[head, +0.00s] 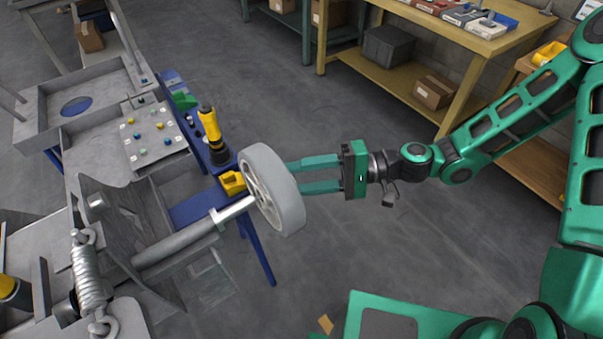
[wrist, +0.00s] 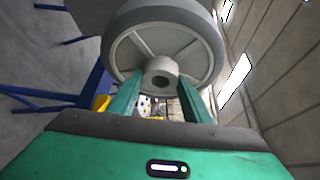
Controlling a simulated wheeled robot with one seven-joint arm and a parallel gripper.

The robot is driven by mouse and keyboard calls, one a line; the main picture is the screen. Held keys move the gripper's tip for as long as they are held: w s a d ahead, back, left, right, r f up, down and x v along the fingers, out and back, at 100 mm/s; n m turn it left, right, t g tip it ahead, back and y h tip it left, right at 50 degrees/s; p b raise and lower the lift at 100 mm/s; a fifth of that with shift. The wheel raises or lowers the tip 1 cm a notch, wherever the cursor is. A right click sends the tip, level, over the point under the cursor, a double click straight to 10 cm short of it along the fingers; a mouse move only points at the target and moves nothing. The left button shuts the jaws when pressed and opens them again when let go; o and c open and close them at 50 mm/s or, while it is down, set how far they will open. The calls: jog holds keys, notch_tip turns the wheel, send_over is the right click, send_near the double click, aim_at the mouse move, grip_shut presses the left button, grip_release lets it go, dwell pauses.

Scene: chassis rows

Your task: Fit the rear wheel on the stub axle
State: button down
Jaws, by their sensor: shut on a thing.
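The rear wheel (head: 289,205) is light grey, with a thick tyre and a spoked centre, standing on edge. My gripper (head: 297,176) reaches it from the right. In the wrist view its two fingers lie either side of the wheel's hub (wrist: 160,70), shut on it; the hub bore looks dark. The stub axle (head: 234,208), a bright metal rod from the chassis (head: 122,225), points at the wheel's left face. Its tip meets or overlaps the wheel in the head view; I cannot tell whether it is inside the bore.
A blue stand (head: 197,205) with a yellow-and-black tool (head: 213,135) and a yellow block (head: 232,183) is close behind the wheel. A coil spring (head: 88,270) is on the chassis. A wooden workbench (head: 480,45) stands at the back right. Open floor lies between.

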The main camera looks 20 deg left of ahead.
aim_at(262, 200)
jog(key=shift+s+a+r, duration=0.1)
jog(key=shift+s+a, duration=1.4)
jog(key=shift+s, duration=0.3)
jog(key=shift+s+a, duration=1.45)
jog(key=shift+s, duration=0.3)
dwell(1.0)
jog(key=c, duration=0.9)
grip_release()
jog(key=shift+w, duration=0.1)
jog(key=v, duration=1.1)
jog(key=shift+a, duration=0.1)
